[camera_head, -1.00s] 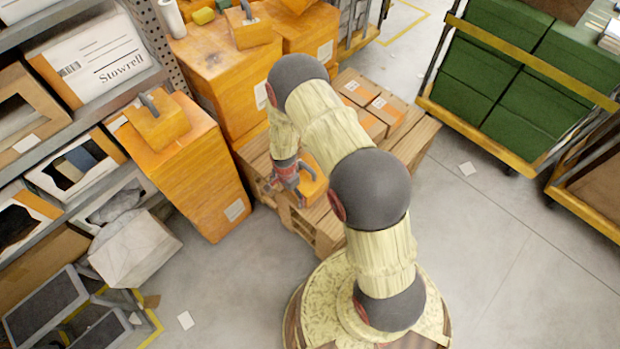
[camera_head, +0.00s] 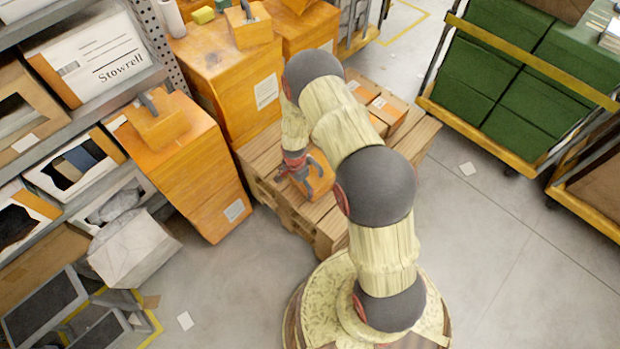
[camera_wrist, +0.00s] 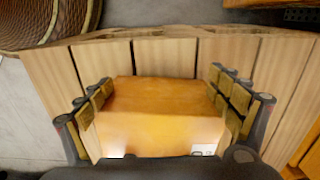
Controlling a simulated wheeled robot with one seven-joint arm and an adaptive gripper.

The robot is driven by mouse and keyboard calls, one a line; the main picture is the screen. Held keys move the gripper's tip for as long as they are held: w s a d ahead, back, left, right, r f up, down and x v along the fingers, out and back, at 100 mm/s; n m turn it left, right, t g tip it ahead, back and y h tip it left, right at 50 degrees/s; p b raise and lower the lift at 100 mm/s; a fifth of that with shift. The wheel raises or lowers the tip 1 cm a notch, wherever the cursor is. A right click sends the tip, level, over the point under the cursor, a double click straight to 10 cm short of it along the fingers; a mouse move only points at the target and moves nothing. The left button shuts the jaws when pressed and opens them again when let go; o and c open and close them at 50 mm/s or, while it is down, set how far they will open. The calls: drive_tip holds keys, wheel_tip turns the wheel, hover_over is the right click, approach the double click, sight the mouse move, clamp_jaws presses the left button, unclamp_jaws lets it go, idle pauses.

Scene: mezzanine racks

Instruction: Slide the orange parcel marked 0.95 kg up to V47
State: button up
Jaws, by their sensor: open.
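An orange parcel (camera_head: 320,176) sits on the wooden pallet (camera_head: 262,165), partly hidden by my gripper (camera_head: 297,170). In the wrist view the same orange parcel (camera_wrist: 165,105) lies between the two open fingers of my gripper (camera_wrist: 160,85). I cannot tell whether the fingers touch its sides. A white label (camera_wrist: 203,150) shows at its lower edge, with marks too cut off to read. I cannot read 0.95 kg or V47 anywhere in these views.
Tall orange boxes (camera_head: 200,180) stand left of the pallet, with a smaller orange box (camera_head: 158,122) on top. A shelf rack (camera_head: 75,125) is at left, green crates (camera_head: 510,75) at right.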

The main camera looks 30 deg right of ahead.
drive_tip(key=shift+w+d+b, duration=0.15)
drive_tip(key=shift+w+d, duration=0.15)
drive_tip(key=shift+d, duration=0.55)
drive_tip(key=shift+w+d+b, duration=0.1)
drive_tip(key=shift+w+d, duration=0.2)
drive_tip(key=shift+d, duration=0.5)
drive_tip(key=shift+w+d+b, duration=0.15)
drive_tip(key=shift+w+d, duration=0.15)
drive_tip(key=shift+d, duration=0.55)
drive_tip(key=shift+w+d, duration=0.2)
drive_tip(key=shift+d, duration=0.45)
drive_tip(key=shift+w+d, duration=0.2)
drive_tip(key=shift+d, duration=0.4)
drive_tip(key=shift+a, duration=0.1)
drive_tip(key=shift+s+a, duration=0.25)
drive_tip(key=shift+a, duration=0.45)
drive_tip(key=shift+s+a, duration=0.25)
drive_tip(key=shift+a, duration=0.4)
wheel_tip(320, 180, up, 13)
drive_tip(key=p, duration=0.8)
drive_tip(key=shift+p, duration=0.4)
